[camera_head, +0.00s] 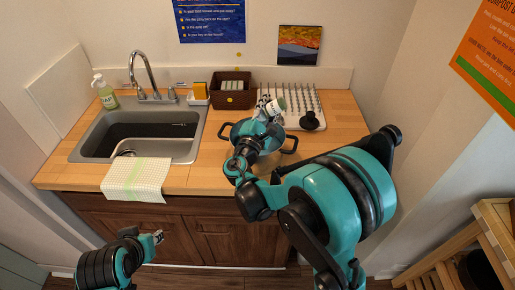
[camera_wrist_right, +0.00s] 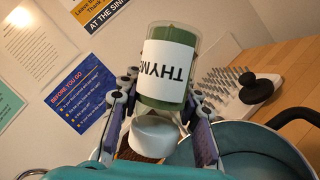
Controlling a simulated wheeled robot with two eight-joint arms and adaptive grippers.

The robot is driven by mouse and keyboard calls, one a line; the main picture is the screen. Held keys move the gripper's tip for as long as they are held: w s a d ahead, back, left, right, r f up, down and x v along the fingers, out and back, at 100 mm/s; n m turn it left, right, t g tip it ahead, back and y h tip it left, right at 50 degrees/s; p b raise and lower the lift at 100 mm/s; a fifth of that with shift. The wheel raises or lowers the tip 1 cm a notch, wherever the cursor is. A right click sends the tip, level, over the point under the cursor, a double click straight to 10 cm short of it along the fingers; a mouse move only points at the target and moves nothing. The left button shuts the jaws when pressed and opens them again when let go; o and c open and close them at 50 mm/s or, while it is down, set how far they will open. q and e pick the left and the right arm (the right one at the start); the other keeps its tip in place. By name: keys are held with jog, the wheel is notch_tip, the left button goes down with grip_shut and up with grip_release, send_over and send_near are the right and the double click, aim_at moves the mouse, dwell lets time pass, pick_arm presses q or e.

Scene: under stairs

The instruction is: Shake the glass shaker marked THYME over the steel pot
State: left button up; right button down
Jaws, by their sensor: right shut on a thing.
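The THYME shaker (camera_wrist_right: 170,62) is a clear glass jar with green contents and a white label. In the right wrist view its lettering is upside down and its white cap (camera_wrist_right: 155,135) points down. My right gripper (camera_head: 270,112) is shut around the shaker, which also shows tilted in the head view (camera_head: 277,105). The steel pot (camera_wrist_right: 262,150) has dark handles and stands on the counter below my right gripper, which partly hides it in the head view (camera_head: 281,133). My left gripper (camera_head: 158,237) is low in front of the cabinet, away from the pot; its jaws are too small to read.
A white pegged drying rack (camera_head: 305,92) with a dark round-knobbed item (camera_head: 309,121) stands behind and right of the pot. A brown basket (camera_head: 232,101) is behind it. The sink (camera_head: 112,123), soap bottle (camera_head: 104,91) and hanging cloth (camera_head: 137,180) are left. Right counter is bare.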

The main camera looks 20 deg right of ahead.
jog(key=shift+r, duration=0.15)
notch_tip(320, 180, up, 3)
jog(key=shift+f+p, duration=0.15)
jog(key=shift+p, duration=0.9)
jog(key=shift+f, duration=0.1)
notch_tip(320, 180, down, 3)
jog(key=b, duration=0.2)
jog(key=shift+b, duration=0.4)
